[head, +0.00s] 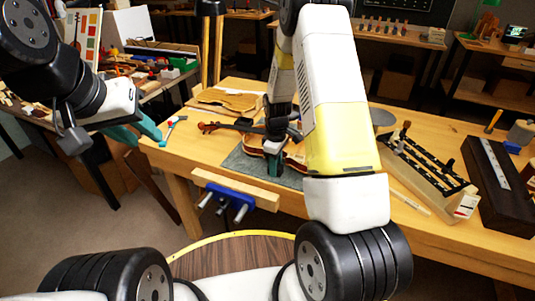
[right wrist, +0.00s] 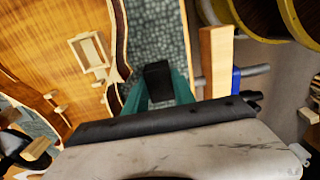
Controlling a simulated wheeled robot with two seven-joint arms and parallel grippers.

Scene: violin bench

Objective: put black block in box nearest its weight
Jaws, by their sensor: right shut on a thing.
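The black block (right wrist: 158,76) is between the teal fingers of my right gripper (right wrist: 161,92) in the right wrist view. My right gripper is shut on it, above the grey-green mat (right wrist: 158,30). In the head view my right gripper (head: 275,165) points down beside the violin body (head: 294,161), and the block is not clear there. My left gripper (head: 143,132) is at the bench's left edge, its teal fingers apart, with nothing visible between them. I cannot tell which things are the weight boxes; a small open light wooden frame (right wrist: 89,52) shows over the wood in the right wrist view.
A vise (head: 232,197) with a wooden jaw is on the bench's front edge. A small hammer (head: 173,130) lies near my left gripper. A slotted wooden rack (head: 425,170) and a long dark case (head: 497,188) stand at the right. A pale violin plate (head: 228,101) lies at the back.

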